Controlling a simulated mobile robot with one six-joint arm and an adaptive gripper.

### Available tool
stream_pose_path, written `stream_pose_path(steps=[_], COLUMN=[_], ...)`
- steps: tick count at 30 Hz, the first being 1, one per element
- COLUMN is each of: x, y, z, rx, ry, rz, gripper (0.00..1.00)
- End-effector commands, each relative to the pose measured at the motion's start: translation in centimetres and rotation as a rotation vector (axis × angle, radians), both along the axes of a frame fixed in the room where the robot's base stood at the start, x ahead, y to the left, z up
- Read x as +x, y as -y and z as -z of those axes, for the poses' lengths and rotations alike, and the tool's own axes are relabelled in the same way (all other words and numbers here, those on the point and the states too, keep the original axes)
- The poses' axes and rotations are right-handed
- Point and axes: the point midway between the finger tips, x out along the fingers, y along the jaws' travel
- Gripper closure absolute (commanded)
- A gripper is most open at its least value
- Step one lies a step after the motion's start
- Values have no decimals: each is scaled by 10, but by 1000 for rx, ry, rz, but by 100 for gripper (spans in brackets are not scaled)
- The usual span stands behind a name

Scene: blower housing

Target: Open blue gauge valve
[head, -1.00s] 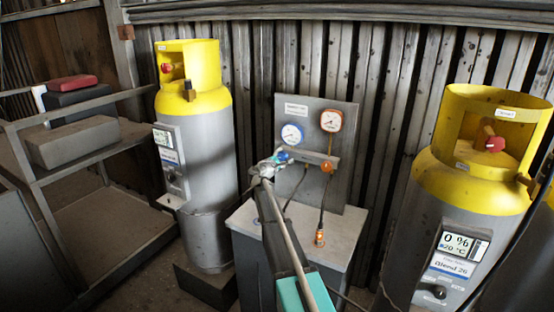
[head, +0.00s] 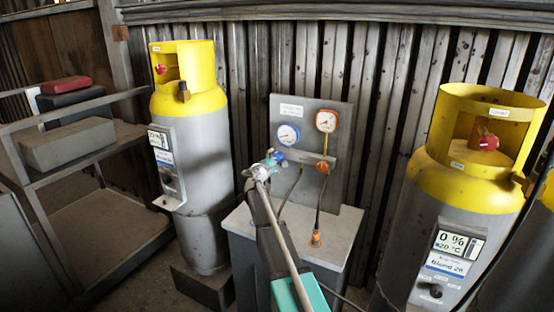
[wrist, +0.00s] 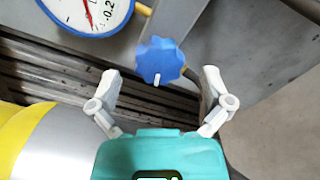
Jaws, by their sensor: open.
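The blue gauge valve is a blue lobed knob (wrist: 160,61) with a small white mark, just under the blue-rimmed gauge (wrist: 88,14) in the wrist view. In the head view the blue knob (head: 277,156) shows low on the left of the grey gauge panel (head: 313,115), partly behind my gripper. My gripper (wrist: 162,84) is open in the wrist view, its two grey fingers spread left and right. The knob lies between and slightly beyond the fingertips, with gaps on both sides. I cannot tell how far in depth the fingers are from it.
An orange-rimmed gauge (head: 327,121) and an orange valve (head: 322,167) sit to the right on the panel. Hoses hang down to the grey stand (head: 340,235). Yellow-topped cylinders stand left (head: 205,150) and right (head: 462,200). A shelf cart (head: 90,150) is at the far left.

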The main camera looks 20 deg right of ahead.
Motion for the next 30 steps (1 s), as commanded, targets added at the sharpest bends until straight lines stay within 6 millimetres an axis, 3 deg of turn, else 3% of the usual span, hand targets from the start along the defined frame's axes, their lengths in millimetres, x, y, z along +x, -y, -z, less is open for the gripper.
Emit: stream_pose_path(steps=[18, 30], x=[-57, -62], y=[-71, -79], z=[0, 0], rx=[0, 0], ry=[0, 0], rz=[0, 1], gripper=[1, 1])
